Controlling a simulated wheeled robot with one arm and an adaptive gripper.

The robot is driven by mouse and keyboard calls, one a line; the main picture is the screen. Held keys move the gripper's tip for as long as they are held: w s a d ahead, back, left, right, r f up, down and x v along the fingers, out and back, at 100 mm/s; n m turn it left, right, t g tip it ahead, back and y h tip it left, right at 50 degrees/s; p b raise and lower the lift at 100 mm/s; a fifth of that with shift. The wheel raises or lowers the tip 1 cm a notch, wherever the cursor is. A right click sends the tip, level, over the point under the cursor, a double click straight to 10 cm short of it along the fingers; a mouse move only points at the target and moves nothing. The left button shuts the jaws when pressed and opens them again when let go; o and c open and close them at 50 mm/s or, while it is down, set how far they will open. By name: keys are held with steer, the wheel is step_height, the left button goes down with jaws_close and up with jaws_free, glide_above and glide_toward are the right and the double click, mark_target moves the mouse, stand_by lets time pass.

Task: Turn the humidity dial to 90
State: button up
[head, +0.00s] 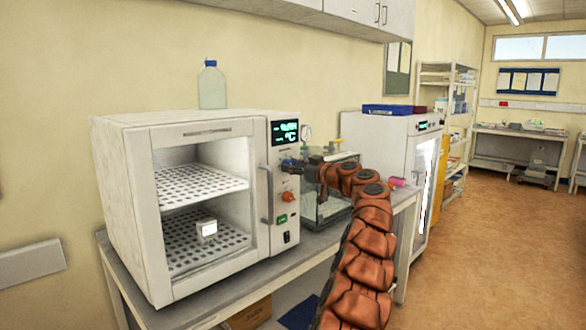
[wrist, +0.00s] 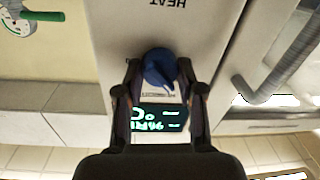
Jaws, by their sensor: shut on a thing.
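The white test chamber (head: 208,123) stands on a bench, with a narrow control panel on its right side. The blue dial (head: 287,163) sits below the panel's display (head: 285,132); I take it for the humidity dial. In the wrist view the blue dial (wrist: 159,69) lies between the two fingers of my gripper (wrist: 160,76), which is shut on it. The upside-down display (wrist: 163,117) shows green characters with °C and RH, but the values are not clearly readable. My gripper also shows in the head view (head: 298,164). The dial's scale is mostly hidden.
An orange knob (head: 288,197), a green switch (head: 282,219) and a black switch (head: 287,238) sit below the dial. The chamber's door handle (head: 266,195) is just left. A glass-walled box (head: 325,205) stands right of the chamber. The floor at right is clear.

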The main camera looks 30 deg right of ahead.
steer(key=m+b, duration=0.2)
steer(key=m, duration=0.7)
steer(key=shift+t, duration=0.3)
steer(key=m+p, duration=0.1)
steer(key=m, duration=0.3)
steer(key=shift+f+m+h+p, duration=0.1)
steer(key=shift+m+h+p, duration=0.3)
steer(key=shift+m+p, duration=2.45)
steer(key=shift+f+m+h+p, duration=0.1)
steer(key=shift+m+h+p, duration=0.75)
steer(key=shift+m, duration=3.6)
steer(key=shift+y+p, duration=0.25)
steer(key=shift+p, duration=0.2)
